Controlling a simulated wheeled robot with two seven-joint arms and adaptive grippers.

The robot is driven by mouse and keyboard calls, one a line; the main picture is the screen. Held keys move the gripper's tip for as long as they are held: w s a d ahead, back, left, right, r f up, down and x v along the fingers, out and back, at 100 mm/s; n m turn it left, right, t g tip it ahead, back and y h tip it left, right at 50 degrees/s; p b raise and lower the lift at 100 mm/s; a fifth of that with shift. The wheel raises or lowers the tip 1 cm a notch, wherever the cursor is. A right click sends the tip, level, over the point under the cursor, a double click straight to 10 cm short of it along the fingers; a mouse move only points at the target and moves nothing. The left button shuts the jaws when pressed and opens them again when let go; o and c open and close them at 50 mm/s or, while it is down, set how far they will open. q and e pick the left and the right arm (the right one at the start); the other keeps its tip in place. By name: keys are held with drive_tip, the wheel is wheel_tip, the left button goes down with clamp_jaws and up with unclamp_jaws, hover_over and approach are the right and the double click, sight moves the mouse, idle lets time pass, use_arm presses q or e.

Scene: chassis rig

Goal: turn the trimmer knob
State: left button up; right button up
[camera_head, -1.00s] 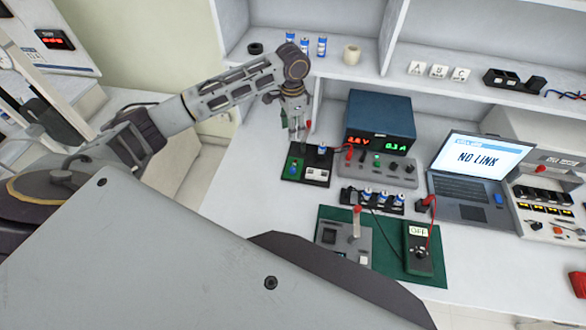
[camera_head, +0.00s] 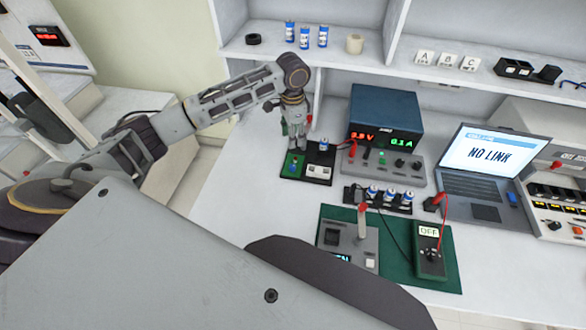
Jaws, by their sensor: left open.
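A small black board (camera_head: 319,176) with a green section lies on the bench, left of the power supply. A small blue knob-like part (camera_head: 293,168) sits on the green section; I take it to be the trimmer knob. My left gripper (camera_head: 297,146) points down just above the board's back left part, over the blue part. It is open, and I see nothing held in it. The gap between its fingertips and the blue part is too small to judge. My right gripper is out of view.
A blue power supply (camera_head: 384,115) with lit digits stands right of the gripper. A cell holder (camera_head: 378,197), a green mat (camera_head: 398,268) with a grey device and a meter marked OFF (camera_head: 429,250), and a laptop (camera_head: 480,175) fill the right. The front left bench is clear.

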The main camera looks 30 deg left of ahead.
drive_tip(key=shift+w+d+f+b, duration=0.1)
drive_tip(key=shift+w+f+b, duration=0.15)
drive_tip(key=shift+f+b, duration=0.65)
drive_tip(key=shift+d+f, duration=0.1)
